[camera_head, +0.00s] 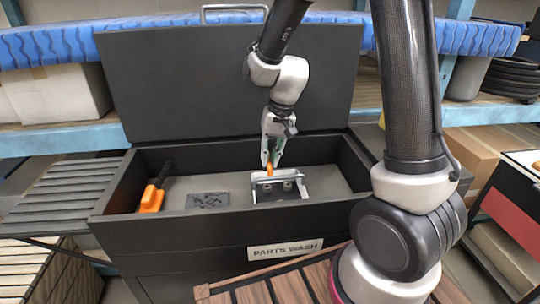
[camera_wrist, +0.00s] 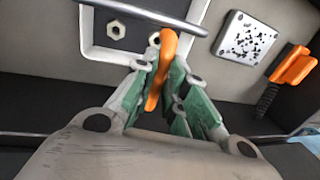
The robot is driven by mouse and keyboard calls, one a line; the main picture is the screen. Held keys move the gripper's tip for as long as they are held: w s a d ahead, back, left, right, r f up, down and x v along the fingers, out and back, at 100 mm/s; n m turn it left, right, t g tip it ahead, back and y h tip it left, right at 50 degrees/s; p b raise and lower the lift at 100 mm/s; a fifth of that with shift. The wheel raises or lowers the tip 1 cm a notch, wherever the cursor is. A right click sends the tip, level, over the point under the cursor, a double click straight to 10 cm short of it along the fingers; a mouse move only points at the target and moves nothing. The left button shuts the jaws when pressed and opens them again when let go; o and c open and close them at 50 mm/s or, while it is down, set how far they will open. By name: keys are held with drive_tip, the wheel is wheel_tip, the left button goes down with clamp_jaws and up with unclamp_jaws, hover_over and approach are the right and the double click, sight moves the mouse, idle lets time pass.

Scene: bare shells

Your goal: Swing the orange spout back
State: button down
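The orange spout (camera_wrist: 166,52) is a slim, slightly bent piece inside the black parts wash basin (camera_head: 225,234). In the head view its orange tip (camera_head: 270,169) shows just below my gripper (camera_head: 270,163). In the wrist view the green-padded fingers of my gripper (camera_wrist: 168,75) close in on both sides of the spout, seemingly touching it. The spout stands by a metal bar (camera_wrist: 150,14) over a grey plate with nuts (camera_wrist: 116,30). The far side of the contact is hidden.
An orange-headed brush (camera_head: 152,198) with a black handle lies at the basin's left. A speckled plate (camera_head: 208,200) is on the basin floor between brush and spout. The raised lid (camera_head: 190,85) stands behind. A slatted wooden surface (camera_head: 285,288) is in front.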

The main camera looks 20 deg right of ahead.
drive_tip(key=shift+d, duration=0.1)
idle(0.3)
drive_tip(key=shift+w+d+n+g, duration=0.25)
drive_tip(key=shift+d+n, duration=0.35)
drive_tip(key=shift+n, duration=0.9)
drive_tip(key=shift+w+d+n+g, duration=0.25)
drive_tip(key=shift+d+n, duration=0.4)
drive_tip(key=shift+n, duration=0.85)
drive_tip(key=shift+w+d+n+g, duration=0.1)
drive_tip(key=shift+d+n+g, duration=0.35)
drive_tip(key=shift+n, duration=1.05)
drive_tip(key=shift+d, duration=0.2)
drive_tip(key=c, duration=1.5)
unclamp_jaws()
drive_tip(key=shift+o, duration=0.2)
drive_tip(key=s+a+v, duration=0.1)
drive_tip(key=a+v, duration=0.1)
drive_tip(key=v, duration=0.7)
drive_tip(key=shift+r, duration=0.65)
